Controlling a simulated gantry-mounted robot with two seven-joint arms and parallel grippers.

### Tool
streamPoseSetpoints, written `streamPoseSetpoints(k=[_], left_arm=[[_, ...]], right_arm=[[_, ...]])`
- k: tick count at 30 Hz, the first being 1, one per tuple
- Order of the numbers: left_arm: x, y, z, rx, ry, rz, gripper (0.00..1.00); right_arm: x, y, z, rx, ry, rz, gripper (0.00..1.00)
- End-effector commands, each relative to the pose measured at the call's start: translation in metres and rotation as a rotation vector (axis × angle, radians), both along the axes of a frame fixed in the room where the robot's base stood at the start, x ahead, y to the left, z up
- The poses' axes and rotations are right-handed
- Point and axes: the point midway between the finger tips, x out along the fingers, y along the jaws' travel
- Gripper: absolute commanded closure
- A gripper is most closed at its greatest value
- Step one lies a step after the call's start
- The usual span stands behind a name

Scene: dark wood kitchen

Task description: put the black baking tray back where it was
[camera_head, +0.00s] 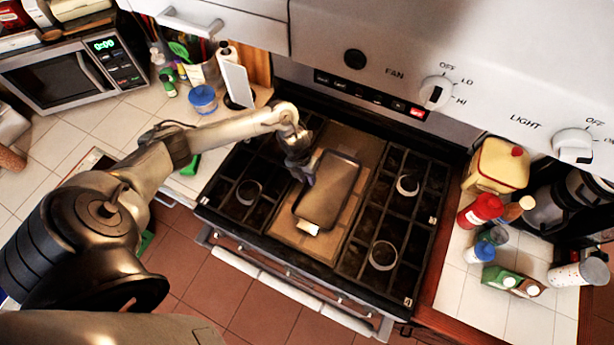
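The black baking tray (329,190) is a dark rectangle with rounded corners. It lies over the tan middle panel of the stove top (367,160), slightly turned. My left gripper (305,177) is at the tray's left edge, pointing down, with its dark fingers beside or on the rim. I cannot tell whether the fingers are closed on it. A small pale piece (307,227) shows at the tray's near end; what it is part of is unclear. My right gripper is not in view.
Burner grates (381,253) flank the middle panel. Bottles (481,210) and a yellow canister (497,164) stand on the right counter. The hood overhangs the back. An oven handle (290,291) runs along the front.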

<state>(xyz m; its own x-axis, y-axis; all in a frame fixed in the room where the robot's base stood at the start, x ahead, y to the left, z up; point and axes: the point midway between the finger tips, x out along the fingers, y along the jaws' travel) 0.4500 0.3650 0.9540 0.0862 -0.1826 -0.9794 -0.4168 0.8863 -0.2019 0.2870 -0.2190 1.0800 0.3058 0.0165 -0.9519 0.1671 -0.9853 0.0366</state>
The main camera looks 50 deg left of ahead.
Motion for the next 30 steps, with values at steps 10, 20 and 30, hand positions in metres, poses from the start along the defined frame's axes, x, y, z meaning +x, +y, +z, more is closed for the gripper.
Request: streamPoseSetpoints(k=[10,20,30], left_arm=[[0.000,0.001,0.008,0.000,-0.002,-0.001,0.72],[-0.004,0.012,0.061,0.003,-0.003,-0.003,0.72],[-0.009,0.021,0.111,0.002,-0.002,0.000,0.72]], right_arm=[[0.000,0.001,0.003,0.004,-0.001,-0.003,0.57],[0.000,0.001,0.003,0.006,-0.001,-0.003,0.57],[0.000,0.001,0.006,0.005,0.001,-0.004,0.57]])
